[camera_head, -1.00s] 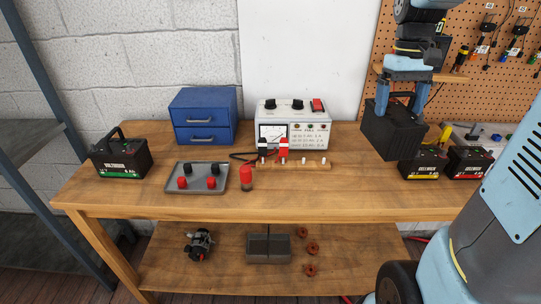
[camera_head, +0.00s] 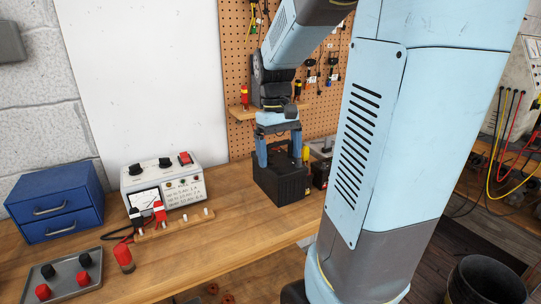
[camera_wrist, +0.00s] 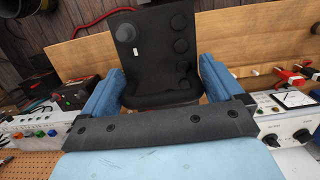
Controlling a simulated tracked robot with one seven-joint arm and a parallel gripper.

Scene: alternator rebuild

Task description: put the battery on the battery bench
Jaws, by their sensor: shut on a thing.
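My gripper (camera_head: 279,148) is shut on a black battery (camera_head: 280,180), its blue fingers on either side of the upper part. The battery hangs upright over the right part of the wooden bench (camera_head: 215,235), low over the top or touching it; I cannot tell which. In the wrist view the battery (camera_wrist: 158,60) fills the space between the fingers (camera_wrist: 162,85), showing a dark face with round caps. Its underside is hidden.
A white tester (camera_head: 165,183) and a terminal strip (camera_head: 175,224) stand left of the battery. Other batteries (camera_wrist: 72,95) are close by, mostly hidden behind the held one in the head view. A blue drawer box (camera_head: 55,203) and a grey tray (camera_head: 62,280) are farther left.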

